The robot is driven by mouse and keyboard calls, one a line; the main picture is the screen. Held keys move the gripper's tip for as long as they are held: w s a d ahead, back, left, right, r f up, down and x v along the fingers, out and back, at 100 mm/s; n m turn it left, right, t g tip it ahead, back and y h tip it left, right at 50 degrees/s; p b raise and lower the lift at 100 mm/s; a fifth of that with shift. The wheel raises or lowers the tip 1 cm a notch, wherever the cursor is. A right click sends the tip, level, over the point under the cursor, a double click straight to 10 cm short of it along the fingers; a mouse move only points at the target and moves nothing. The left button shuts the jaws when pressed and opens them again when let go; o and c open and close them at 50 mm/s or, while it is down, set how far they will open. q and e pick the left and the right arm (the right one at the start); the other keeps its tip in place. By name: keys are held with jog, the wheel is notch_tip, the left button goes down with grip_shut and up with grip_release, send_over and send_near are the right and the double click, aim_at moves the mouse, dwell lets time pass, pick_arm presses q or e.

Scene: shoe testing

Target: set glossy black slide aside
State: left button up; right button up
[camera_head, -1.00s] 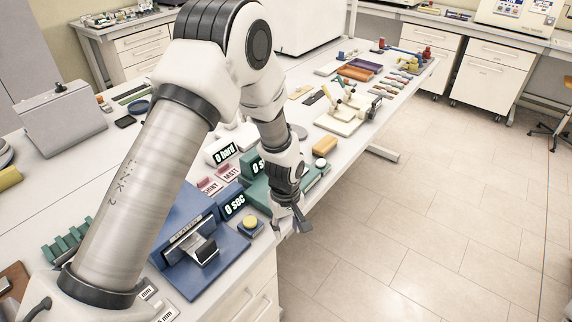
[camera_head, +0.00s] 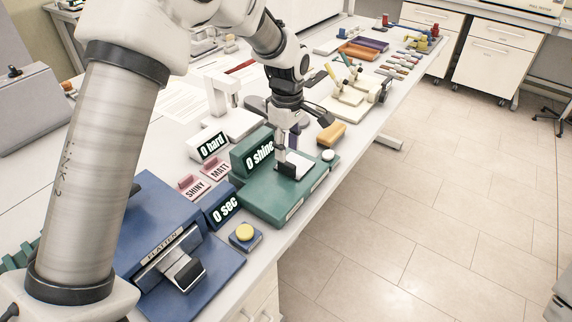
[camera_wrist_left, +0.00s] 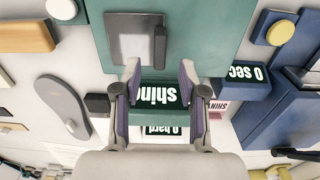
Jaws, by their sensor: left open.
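A square plate (camera_wrist_left: 129,40) with a dark upright block (camera_wrist_left: 160,46) at its edge lies on the green shine tester (camera_wrist_left: 208,20). It is probably the glossy black slide; its face looks pale grey here, perhaps from reflection. In the head view the plate (camera_head: 298,164) looks nearly white on the green tester (camera_head: 262,200). My left gripper (camera_head: 285,152) is just over the tester at the plate, pointing down. In the wrist view its open fingers (camera_wrist_left: 160,72) stand to either side of the dark block's line, with nothing between them. My right gripper is not in view.
Pink SHINY (camera_head: 192,187) and MATT (camera_head: 215,168) markers stand left of the tester. The "0 shine" display (camera_head: 252,153) rises behind it. A blue platen device (camera_head: 165,225) and yellow button (camera_head: 244,232) are in front. A tan block (camera_head: 331,134) lies beyond.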

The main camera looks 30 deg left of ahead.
aim_at(287, 163)
pick_arm(q)
notch_tip(287, 163, down, 5)
jog(key=shift+a+p, duration=0.1)
jog(key=shift+p, duration=0.25)
jog(key=shift+f, duration=0.5)
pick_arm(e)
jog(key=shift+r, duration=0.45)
